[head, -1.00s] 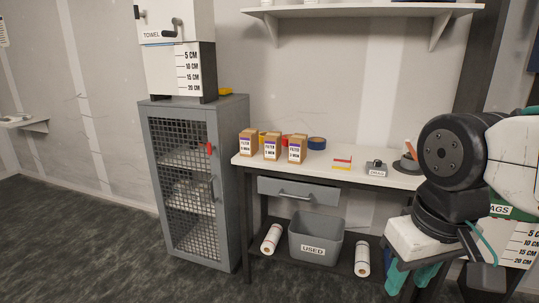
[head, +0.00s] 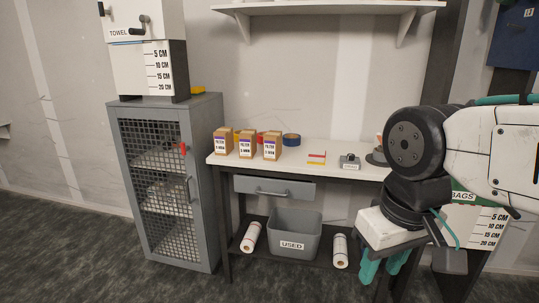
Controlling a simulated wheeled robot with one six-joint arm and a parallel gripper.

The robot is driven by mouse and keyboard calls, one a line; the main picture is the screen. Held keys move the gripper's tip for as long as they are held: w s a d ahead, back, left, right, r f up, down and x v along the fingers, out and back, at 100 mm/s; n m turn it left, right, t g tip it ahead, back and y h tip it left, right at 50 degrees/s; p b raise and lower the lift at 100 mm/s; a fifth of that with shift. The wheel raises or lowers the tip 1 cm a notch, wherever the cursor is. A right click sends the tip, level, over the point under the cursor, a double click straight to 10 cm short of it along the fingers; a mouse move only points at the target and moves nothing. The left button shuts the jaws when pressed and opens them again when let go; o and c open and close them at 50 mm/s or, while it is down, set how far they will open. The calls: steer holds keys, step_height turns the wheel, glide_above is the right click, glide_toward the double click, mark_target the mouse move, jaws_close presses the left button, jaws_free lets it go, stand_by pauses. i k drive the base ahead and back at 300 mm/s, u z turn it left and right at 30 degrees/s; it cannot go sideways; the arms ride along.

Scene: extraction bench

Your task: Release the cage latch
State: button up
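The cage is a grey cabinet (head: 212,190) with a mesh door (head: 165,205), standing left of the bench. The door looks closed. My gripper (head: 381,270) shows at the lower right as teal fingers pointing down, in front of the bench's right end. It is well to the right of the latch and far from it. The arm partly hides it, and whether the fingers are open or shut is unclear.
The bench (head: 315,151) carries filter boxes (head: 246,145), tape rolls and small items. Below are a drawer (head: 275,190), a grey bin (head: 293,235) marked USED and paper rolls (head: 251,236). A towel dispenser (head: 145,68) stands on the cabinet. Open floor lies in front.

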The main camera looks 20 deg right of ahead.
mark_target(184, 149)
steer(key=u, duration=0.45)
steer(key=i, duration=0.7)
steer(key=u, duration=0.5)
steer(key=i, duration=1)
steer(key=z, duration=0.2)
